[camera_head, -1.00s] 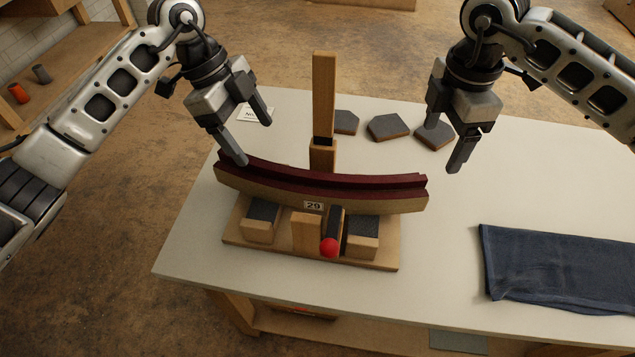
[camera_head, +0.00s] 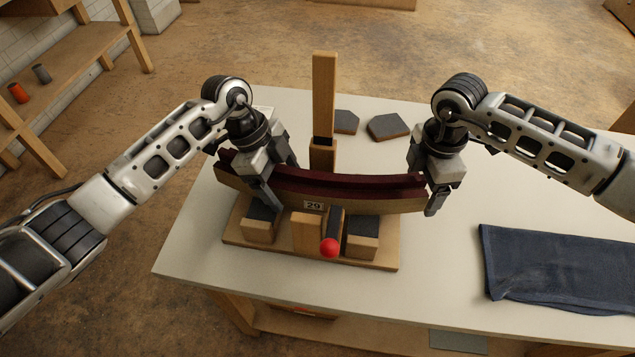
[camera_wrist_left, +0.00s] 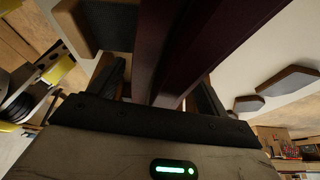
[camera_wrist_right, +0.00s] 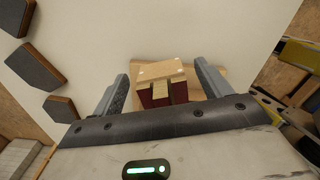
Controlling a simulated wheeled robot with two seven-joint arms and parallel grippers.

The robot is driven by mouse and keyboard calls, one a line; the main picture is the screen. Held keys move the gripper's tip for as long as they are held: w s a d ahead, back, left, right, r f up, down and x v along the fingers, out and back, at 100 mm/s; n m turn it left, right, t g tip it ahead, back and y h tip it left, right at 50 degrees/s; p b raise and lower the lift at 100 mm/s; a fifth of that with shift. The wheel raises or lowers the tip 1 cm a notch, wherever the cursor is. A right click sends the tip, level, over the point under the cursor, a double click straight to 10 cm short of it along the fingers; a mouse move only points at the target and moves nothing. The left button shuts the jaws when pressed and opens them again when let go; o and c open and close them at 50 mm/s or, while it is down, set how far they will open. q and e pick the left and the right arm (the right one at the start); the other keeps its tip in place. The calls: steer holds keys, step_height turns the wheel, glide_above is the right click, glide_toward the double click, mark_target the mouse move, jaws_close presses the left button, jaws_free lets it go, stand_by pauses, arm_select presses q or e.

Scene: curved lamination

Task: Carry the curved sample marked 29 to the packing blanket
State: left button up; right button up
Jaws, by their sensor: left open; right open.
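The curved sample marked 29 (camera_head: 345,197) is a long wooden bow with dark red strips on top. It rests across padded blocks on a wooden stand (camera_head: 290,257). My left gripper (camera_head: 279,183) is open, its fingers on either side of the sample's left part; the sample runs between them in the left wrist view (camera_wrist_left: 185,50). My right gripper (camera_head: 424,190) is open at the right end; the right wrist view shows the sample's end (camera_wrist_right: 163,85) between the spread fingers. The packing blanket (camera_head: 560,270) is dark blue and lies at the table's right.
A wooden post (camera_head: 323,95) stands behind the sample. A red ball (camera_head: 329,248) sits at the stand's front. Dark padded pieces (camera_head: 388,127) lie on the table behind. The white tabletop (camera_head: 440,270) is clear between stand and blanket.

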mark_target(284, 170)
arm_select(q)
steer(key=c, duration=1.5)
arm_select(e)
steer(key=c, duration=1.5)
arm_select(q)
steer(key=shift+r, duration=0.1)
arm_select(e)
steer(key=shift+r, duration=0.1)
